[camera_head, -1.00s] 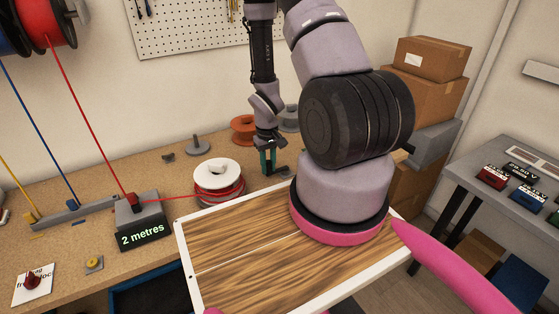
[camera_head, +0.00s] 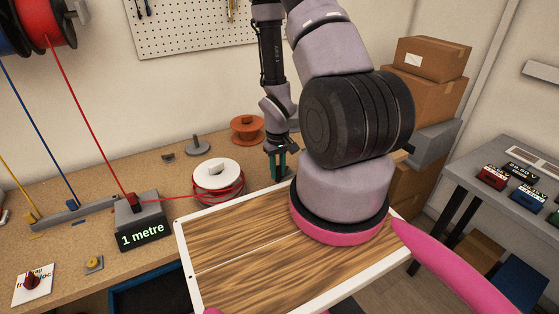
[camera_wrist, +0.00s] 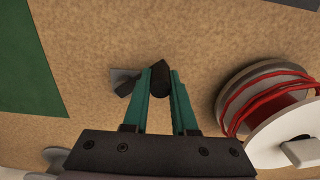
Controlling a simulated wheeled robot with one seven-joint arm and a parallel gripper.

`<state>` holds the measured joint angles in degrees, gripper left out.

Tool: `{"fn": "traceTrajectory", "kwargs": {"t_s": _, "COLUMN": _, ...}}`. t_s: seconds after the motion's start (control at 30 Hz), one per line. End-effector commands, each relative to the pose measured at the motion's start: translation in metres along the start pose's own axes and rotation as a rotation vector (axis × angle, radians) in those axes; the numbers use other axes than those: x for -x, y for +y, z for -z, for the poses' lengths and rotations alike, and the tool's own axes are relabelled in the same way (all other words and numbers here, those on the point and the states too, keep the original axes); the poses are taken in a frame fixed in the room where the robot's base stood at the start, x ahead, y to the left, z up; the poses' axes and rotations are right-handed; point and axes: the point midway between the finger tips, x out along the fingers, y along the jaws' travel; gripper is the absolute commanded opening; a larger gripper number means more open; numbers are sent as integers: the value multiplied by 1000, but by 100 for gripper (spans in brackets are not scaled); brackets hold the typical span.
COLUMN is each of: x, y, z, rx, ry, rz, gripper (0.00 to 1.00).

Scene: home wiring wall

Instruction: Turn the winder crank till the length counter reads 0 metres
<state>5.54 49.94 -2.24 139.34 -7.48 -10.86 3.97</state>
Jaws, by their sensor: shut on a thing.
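The length counter (camera_head: 142,235) is a dark box at the bench's left whose green text reads "1 metre". My gripper (camera_head: 277,165) is right of the white spool (camera_head: 207,169), which has red wire around it. In the wrist view my gripper (camera_wrist: 160,80) is shut on the dark crank knob (camera_wrist: 160,78). A short dark arm and grey plate (camera_wrist: 122,76) show just left of the knob. The spool (camera_wrist: 285,130) is at the right there, apart from the fingers. In the head view the crank is mostly hidden by my gripper and arm.
Red wire (camera_head: 170,200) runs from the counter to the spool. An orange spool (camera_head: 247,136) and a grey stand (camera_head: 197,146) are behind. A wood-topped panel (camera_head: 240,250) lies in front. Boxes (camera_head: 428,95) stand at the right.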

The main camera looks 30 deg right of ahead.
Motion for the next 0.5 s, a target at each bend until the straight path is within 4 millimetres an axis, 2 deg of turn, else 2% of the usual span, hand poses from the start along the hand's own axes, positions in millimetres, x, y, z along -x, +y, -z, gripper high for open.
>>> {"fn": "traceTrajectory", "kwargs": {"t_s": 0.5, "x": 0, "y": 8, "z": -7, "rx": -1, "ry": 0, "rz": -1, "gripper": 0}}
